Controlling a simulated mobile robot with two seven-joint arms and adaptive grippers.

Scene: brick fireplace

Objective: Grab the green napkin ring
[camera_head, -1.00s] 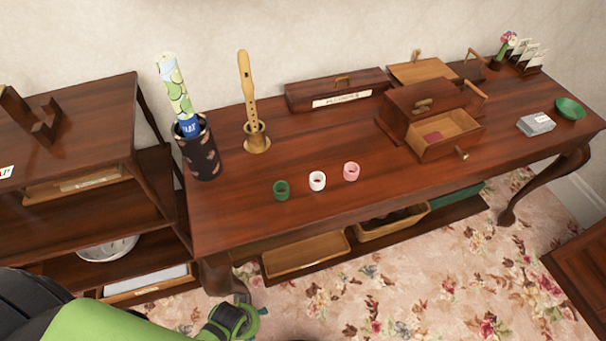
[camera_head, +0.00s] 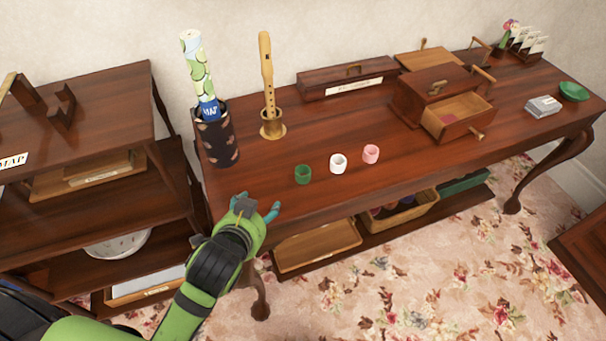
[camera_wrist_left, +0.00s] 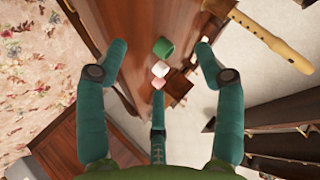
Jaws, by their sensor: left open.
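The green napkin ring (camera_head: 303,174) stands on the wooden table near its front edge, leftmost in a row with a white ring (camera_head: 338,163) and a pink ring (camera_head: 371,154). My left gripper (camera_head: 262,208) is open and empty at the table's front left edge, to the left of and nearer than the green ring, apart from it. In the left wrist view the green ring (camera_wrist_left: 163,47) shows beyond the spread fingers (camera_wrist_left: 160,70), with the white ring (camera_wrist_left: 160,69) and pink ring (camera_wrist_left: 158,84) below it. My right gripper is not in view.
A dark holder (camera_head: 217,139) with rolled maps and a recorder (camera_head: 267,80) in a stand (camera_head: 272,124) are behind the rings. A wooden box with an open drawer (camera_head: 458,118) is to the right. A shelf unit (camera_head: 85,110) stands left. Table front (camera_head: 400,185) is clear.

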